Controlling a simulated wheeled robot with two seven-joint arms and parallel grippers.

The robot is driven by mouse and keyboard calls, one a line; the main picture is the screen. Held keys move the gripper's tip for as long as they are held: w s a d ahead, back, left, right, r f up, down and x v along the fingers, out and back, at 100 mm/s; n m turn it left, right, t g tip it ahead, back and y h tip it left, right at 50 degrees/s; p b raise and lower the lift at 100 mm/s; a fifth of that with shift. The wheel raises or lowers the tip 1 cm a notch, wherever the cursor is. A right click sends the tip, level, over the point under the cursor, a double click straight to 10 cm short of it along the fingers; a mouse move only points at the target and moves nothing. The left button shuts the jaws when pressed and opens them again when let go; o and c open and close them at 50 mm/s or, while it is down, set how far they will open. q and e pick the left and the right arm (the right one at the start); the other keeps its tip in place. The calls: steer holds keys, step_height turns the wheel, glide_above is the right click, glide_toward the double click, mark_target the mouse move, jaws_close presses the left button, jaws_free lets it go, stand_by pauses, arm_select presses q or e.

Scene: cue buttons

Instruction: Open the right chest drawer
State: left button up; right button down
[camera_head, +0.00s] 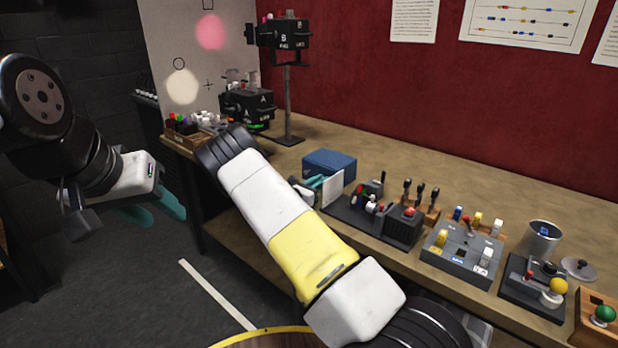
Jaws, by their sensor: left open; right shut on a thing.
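A small dark blue box (329,162) stands on the workbench, near the middle of the view. It may be the chest, but no drawer fronts can be made out. A pale flat piece (333,189) stands upright just in front of it; I cannot tell whether it is a drawer front. My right gripper (316,183), with teal fingers, is at this pale piece and shut on it; my forearm hides part of the grip. My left gripper (153,209) is open and empty, off the bench at the left, above the dark floor.
The workbench (470,176) carries a black lever panel (362,214), a grey button box (462,251), a metal cup (540,238) and a joystick box (536,287) to the right. The bench behind the panels is clear.

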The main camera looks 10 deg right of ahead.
stand_by(0.7)
steer(key=v, duration=0.9)
steer(key=shift+s+a, duration=0.1)
steer(key=shift+a, duration=0.1)
steer(key=c, duration=1.4)
jaws_free()
